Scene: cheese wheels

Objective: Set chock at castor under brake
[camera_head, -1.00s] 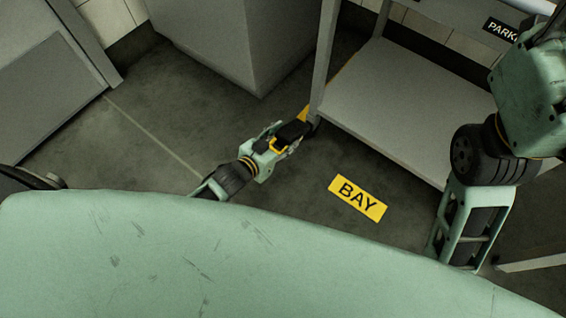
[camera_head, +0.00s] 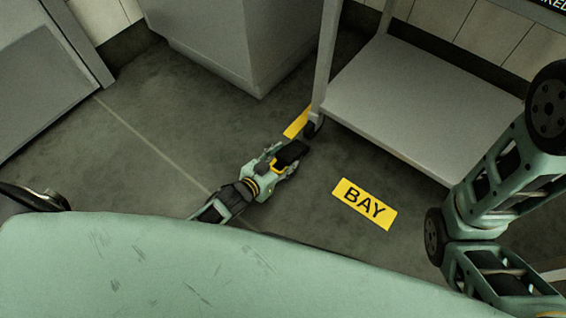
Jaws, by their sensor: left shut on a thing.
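My left gripper (camera_head: 284,160) is low over the floor near the trolley's near-left leg. It is shut on a dark block with yellow beside it, which I take to be the chock (camera_head: 292,151); the fingers hide part of it. The castor (camera_head: 314,126) is a small dark wheel under that leg, just beyond the chock. A small gap shows between them in the picture; I cannot tell the chock's height above the floor. The brake cannot be made out. My right arm is at the right side, with its gripper out of view.
The grey trolley's lower shelf (camera_head: 415,105) spans the upper right. A yellow floor strip (camera_head: 297,122) lies beside the castor. A yellow BAY label (camera_head: 364,204) lies on open floor. Grey cabinets stand at the back (camera_head: 225,45) and left (camera_head: 45,85).

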